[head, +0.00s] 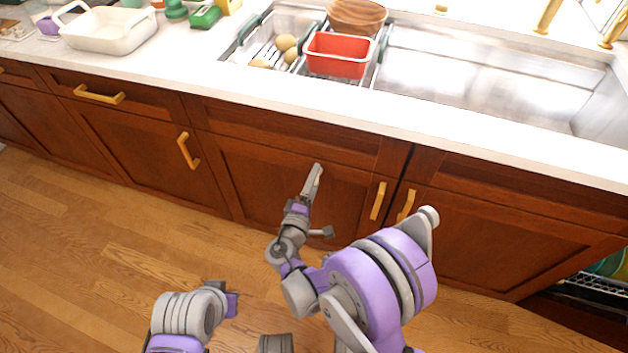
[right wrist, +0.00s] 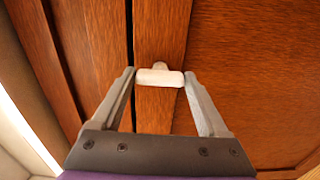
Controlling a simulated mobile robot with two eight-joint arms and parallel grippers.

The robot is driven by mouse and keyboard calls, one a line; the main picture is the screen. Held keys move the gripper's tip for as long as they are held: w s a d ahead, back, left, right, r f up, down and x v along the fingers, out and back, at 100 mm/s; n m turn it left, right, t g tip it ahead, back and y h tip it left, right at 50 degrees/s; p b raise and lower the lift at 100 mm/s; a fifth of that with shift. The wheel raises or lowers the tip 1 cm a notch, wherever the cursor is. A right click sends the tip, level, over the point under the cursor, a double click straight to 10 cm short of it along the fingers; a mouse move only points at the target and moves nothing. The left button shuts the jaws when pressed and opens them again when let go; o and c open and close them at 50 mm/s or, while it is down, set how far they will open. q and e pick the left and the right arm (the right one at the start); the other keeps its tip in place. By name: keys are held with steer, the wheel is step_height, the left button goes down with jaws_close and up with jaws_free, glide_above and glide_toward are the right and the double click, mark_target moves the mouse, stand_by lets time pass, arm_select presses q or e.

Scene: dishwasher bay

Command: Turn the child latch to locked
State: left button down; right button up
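The child latch (right wrist: 159,77) is a small white piece on a reddish-brown wood strip in the right wrist view. Its wide bar lies crosswise in that picture, with a small rounded tab above it. My right gripper (right wrist: 160,76) has its fingers apart, one at each end of the latch bar. The fingertips are very close to the bar; I cannot tell whether they touch it. In the head view, my right gripper (head: 316,176) is at the cabinet front below the sink, and I cannot make out the latch there. My left gripper is not in view.
Brown cabinet doors with gold handles (head: 377,201) run below the white counter (head: 420,112). The sink (head: 470,75) has a red tub (head: 338,56) and a brown bowl (head: 357,16) at its left. An open rack (head: 600,291) shows at lower right. The wood floor (head: 70,250) at left is clear.

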steer(key=shift+o, duration=1.4)
steer(key=v, duration=1)
steer(key=shift+s+a+p, duration=0.15)
steer(key=shift+s+p, duration=0.25)
